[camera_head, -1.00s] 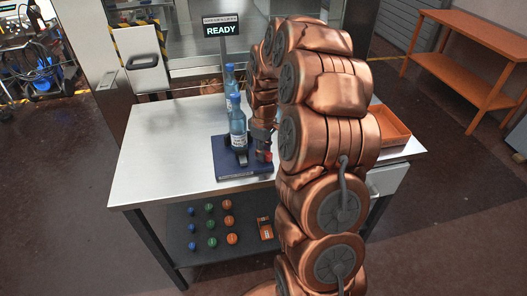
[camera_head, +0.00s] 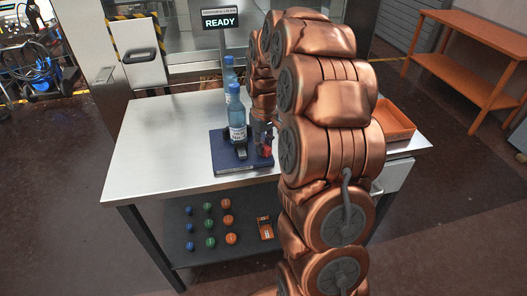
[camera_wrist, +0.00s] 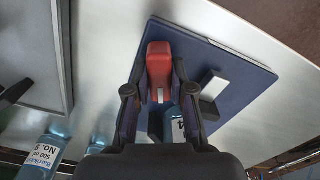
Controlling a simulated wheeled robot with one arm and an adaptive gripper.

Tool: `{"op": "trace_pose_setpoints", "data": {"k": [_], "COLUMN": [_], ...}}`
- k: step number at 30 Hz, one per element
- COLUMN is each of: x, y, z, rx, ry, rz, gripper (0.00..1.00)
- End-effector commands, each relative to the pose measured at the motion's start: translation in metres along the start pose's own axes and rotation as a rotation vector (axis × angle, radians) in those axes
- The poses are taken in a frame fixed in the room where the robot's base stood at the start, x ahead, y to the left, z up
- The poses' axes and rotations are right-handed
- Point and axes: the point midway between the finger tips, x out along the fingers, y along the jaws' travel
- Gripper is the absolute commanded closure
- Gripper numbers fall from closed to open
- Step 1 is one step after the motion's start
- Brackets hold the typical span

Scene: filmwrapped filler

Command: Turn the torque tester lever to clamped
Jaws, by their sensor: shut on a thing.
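The torque tester is a dark blue base plate (camera_head: 226,164) on the steel table, with a blue bottle (camera_head: 237,118) standing upright at dark clamp parts (camera_head: 241,151). Its red lever (camera_head: 267,151) is at the plate's right side and is partly hidden by my arm. In the wrist view the red lever (camera_wrist: 159,58) lies between the two dark fingers of my gripper (camera_wrist: 158,78), which is shut on it. The plate (camera_wrist: 235,75) and a grey block (camera_wrist: 214,87) show beside it. Whether the lever is at its clamped position cannot be told.
A second bottle (camera_head: 229,73) stands behind the first. A sign (camera_head: 219,21) reads READY. An orange tray (camera_head: 394,122) is at the table's right. Coloured balls (camera_head: 209,224) lie on the lower shelf. The table's left part (camera_head: 155,150) is clear.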

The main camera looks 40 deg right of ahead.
Motion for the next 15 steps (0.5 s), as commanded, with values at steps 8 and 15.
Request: {"op": "trace_pose_setpoints", "data": {"k": [8, 15], "x": [0.0033, 0.0025], "y": [0.0012, 0.0011], "z": [-0.0009, -0.001], "rx": [0.266, 0.494], "ry": [0.004, 0.004], "rz": [0.002, 0.0], "gripper": [1.0, 1.0]}}
